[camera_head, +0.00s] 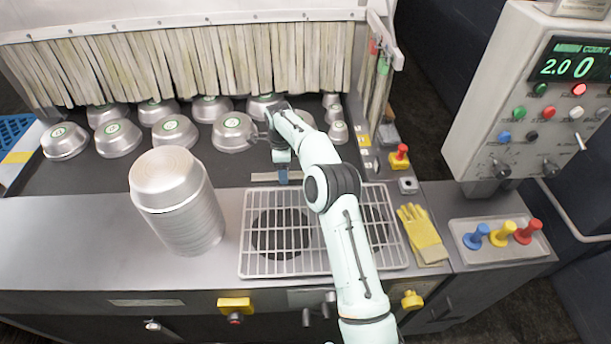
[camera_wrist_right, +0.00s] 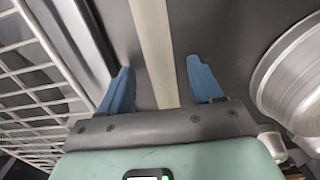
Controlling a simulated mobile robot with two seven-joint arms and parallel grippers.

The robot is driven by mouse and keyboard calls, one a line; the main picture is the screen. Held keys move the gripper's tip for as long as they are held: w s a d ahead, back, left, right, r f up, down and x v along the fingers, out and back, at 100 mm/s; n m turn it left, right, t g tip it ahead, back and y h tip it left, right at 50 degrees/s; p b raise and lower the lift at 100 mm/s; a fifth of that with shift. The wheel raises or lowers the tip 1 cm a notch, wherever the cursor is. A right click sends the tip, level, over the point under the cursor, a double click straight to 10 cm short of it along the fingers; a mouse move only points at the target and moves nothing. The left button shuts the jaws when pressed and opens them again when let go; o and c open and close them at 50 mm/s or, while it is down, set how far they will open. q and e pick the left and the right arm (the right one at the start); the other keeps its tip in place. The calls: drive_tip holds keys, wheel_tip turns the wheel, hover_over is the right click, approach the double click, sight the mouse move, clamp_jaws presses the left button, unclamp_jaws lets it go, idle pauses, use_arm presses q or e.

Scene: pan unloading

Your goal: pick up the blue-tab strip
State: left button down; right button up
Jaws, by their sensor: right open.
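A pale beige strip (camera_head: 262,177) lies flat along the near edge of the dark belt, just behind the wire rack. I cannot make out a blue tab on it. My right gripper (camera_head: 283,177) is above the strip, pointing down, with its blue fingers open. In the right wrist view the strip (camera_wrist_right: 151,40) runs lengthwise between the two open fingertips (camera_wrist_right: 160,75). Nothing is gripped, and the height left above the strip is hard to judge. Strips with red and green tabs (camera_head: 383,65) hang at the curtain's right end. My left gripper is not in view.
Several upturned metal bowls (camera_head: 233,132) sit on the belt behind the gripper. A stack of metal pans (camera_head: 180,200) stands left of the wire rack (camera_head: 262,262). Yellow gloves (camera_head: 422,233) lie right of it. A control panel (camera_head: 535,95) stands at the right.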

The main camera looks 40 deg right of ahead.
drive_tip(key=shift+f, duration=0.3)
